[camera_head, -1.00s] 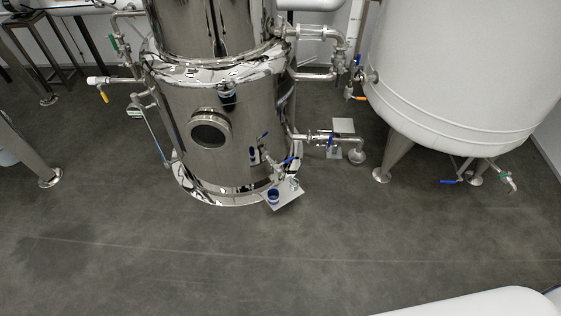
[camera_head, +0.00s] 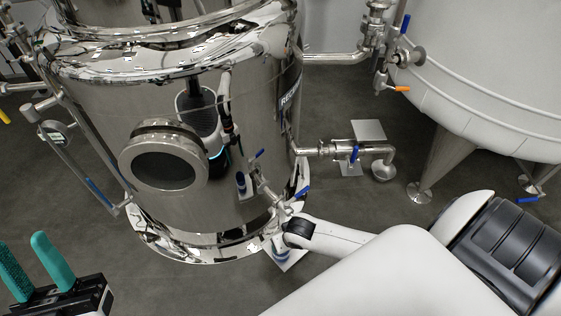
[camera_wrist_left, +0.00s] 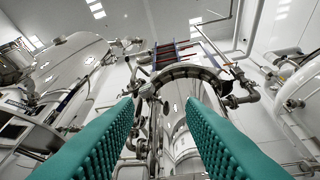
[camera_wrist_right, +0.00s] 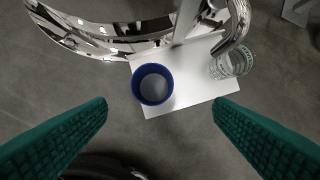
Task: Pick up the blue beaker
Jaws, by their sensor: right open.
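The blue beaker (camera_wrist_right: 153,86) stands upright on a white plate (camera_wrist_right: 188,97) in the right wrist view, seen from above into its open top. My right gripper (camera_wrist_right: 160,103) is open and empty. Its two green fingers lie on either side of the picture, with the beaker ahead of the gap, a little left of centre, untouched. In the head view my right arm covers most of the beaker (camera_head: 281,256) and hides the right fingers. My left gripper (camera_head: 22,244) is open and empty at the lower left, far from the beaker.
A clear glass vessel (camera_wrist_right: 232,63) stands near the plate's right corner, under a shiny pipe (camera_wrist_right: 236,30). The steel tank (camera_head: 215,215) rises behind the plate, with blue-handled valves (camera_head: 301,193) above it. The grey floor in front is open.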

